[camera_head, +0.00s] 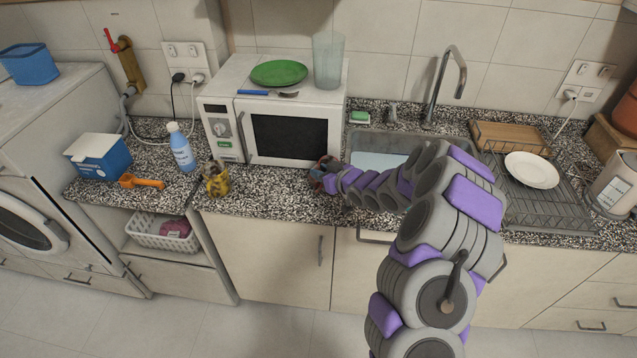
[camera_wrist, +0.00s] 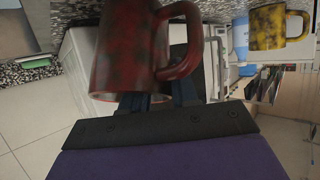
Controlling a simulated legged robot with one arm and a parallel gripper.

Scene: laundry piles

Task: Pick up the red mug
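The red mug (camera_wrist: 125,45), dark and mottled, fills the upper middle of the wrist view, with its handle (camera_wrist: 190,40) to the right. In the head view, my gripper (camera_head: 322,174) is at the counter in front of the microwave's right side, and it largely blends with the mug there. In the wrist view, my gripper's dark fingers (camera_wrist: 162,100) reach up to the mug's lower part and handle. One finger shows through the handle's opening. The mug hides the fingertips, so I cannot tell if they are closed on it.
A yellow mottled mug (camera_head: 216,180) stands left on the counter; it also shows in the wrist view (camera_wrist: 268,28). The microwave (camera_head: 235,100) is close behind my gripper. The sink (camera_head: 385,142) is right.

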